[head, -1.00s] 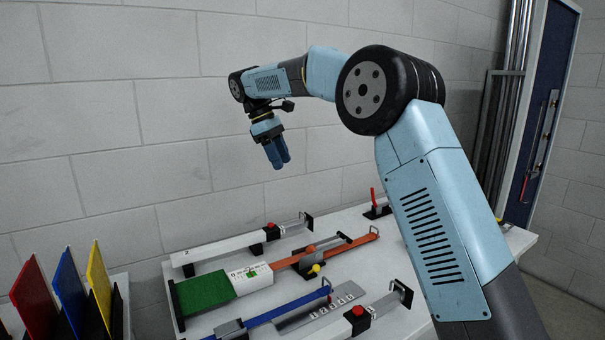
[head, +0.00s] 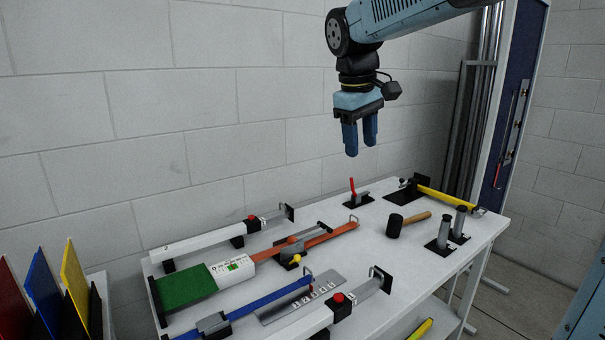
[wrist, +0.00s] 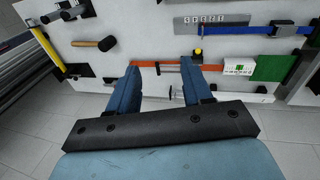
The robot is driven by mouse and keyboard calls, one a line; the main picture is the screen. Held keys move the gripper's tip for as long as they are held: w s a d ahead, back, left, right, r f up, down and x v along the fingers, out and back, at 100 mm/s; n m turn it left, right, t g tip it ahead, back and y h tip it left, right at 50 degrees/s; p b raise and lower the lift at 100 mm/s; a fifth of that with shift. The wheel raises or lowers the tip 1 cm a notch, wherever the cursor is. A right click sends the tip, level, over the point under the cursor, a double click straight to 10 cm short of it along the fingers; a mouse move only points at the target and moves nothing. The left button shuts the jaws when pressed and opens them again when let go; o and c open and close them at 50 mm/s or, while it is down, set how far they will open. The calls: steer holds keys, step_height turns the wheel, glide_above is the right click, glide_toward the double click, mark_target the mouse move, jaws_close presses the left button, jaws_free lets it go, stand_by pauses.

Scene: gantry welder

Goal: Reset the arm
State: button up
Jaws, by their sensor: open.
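My gripper (head: 360,145) hangs in the air above the back part of the white table (head: 375,255) in the head view, with its blue fingers pointing down. The two fingers are apart and nothing is between them. In the wrist view my gripper (wrist: 158,88) also shows open and empty, with the table top beyond it. My light blue arm reaches in from the upper right of the head view.
On the table are a black-headed mallet (head: 394,226), a yellow bar (head: 447,198), metal cylinders (head: 444,232), an orange slide (head: 330,236), a green pad (head: 185,286) and a blue slide (head: 260,304). Coloured panels (head: 75,275) stand at left. A wall is behind.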

steer(key=s+d+f+m+t, duration=0.1)
steer(key=s+d+f+m, duration=0.2)
steer(key=s, duration=0.6)
steer(key=s+d+f+m+t+y, duration=0.1)
steer(key=s+d+f+m+t, duration=0.1)
steer(key=s+d+f+m, duration=0.2)
steer(key=s+d+f, duration=0.3)
steer(key=s+d, duration=0.1)
steer(key=s, duration=0.2)
steer(key=shift+s+d+f+m+t+y, duration=0.2)
steer(key=shift+s+d+m+t+y, duration=0.1)
